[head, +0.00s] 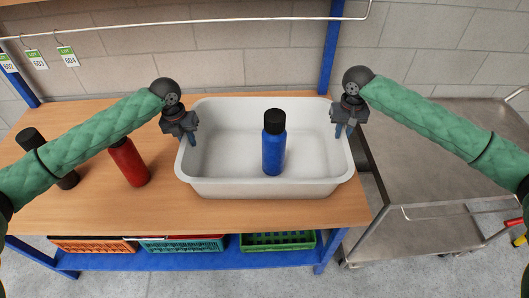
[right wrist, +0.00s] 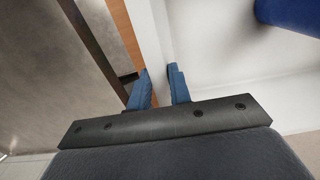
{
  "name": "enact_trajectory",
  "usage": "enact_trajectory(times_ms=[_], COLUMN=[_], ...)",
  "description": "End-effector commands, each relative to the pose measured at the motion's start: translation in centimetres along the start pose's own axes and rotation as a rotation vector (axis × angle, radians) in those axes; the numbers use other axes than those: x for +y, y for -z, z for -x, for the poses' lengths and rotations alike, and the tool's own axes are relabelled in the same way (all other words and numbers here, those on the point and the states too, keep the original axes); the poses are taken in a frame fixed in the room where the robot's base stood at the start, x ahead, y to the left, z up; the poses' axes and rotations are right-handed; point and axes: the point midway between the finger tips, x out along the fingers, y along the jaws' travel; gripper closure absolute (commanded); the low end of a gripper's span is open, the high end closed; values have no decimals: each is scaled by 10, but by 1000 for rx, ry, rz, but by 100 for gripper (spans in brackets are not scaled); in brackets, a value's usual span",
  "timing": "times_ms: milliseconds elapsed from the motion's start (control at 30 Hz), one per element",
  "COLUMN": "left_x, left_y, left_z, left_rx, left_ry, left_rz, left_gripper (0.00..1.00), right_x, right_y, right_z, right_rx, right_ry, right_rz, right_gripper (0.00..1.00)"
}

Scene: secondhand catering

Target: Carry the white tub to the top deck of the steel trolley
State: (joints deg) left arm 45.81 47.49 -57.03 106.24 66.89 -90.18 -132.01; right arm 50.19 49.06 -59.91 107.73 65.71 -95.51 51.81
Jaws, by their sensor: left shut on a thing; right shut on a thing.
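The white tub (head: 265,188) stands on the wooden table, with a blue bottle (head: 273,150) with a black cap upright inside it. My left gripper (head: 191,140) is shut on the tub's left wall. My right gripper (head: 344,132) is shut on the tub's right wall. In the right wrist view the blue fingers (right wrist: 160,88) sit on either side of the white wall (right wrist: 155,45), and part of the blue bottle (right wrist: 290,14) shows inside. The steel trolley (head: 425,165) stands to the right of the table, its top deck bare where visible.
A red bottle (head: 129,163) and a dark bottle (head: 48,160) stand on the table (head: 110,211) left of the tub. Coloured crates, one green (head: 278,240), sit on the blue lower shelf. A rail with hanging tags (head: 67,55) runs above the back.

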Motion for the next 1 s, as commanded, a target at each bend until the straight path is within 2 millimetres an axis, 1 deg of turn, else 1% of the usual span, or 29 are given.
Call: enact_trajectory(times_ms=[367, 800, 1000], left_x=[-1, -5, -6], left_y=[0, 0, 0], left_z=[10, 41, 50], left_rx=[-1, -1, -1], left_ry=[0, 0, 0], left_rz=[-1, -1, -1], left_gripper=[100, 100, 100], right_x=[0, 0, 0], right_y=[1, 0, 0], right_z=[10, 41, 50], right_rx=[2, 2, 2], right_ry=[0, -1, -1], right_rz=[0, 0, 0], right_gripper=[100, 100, 100])
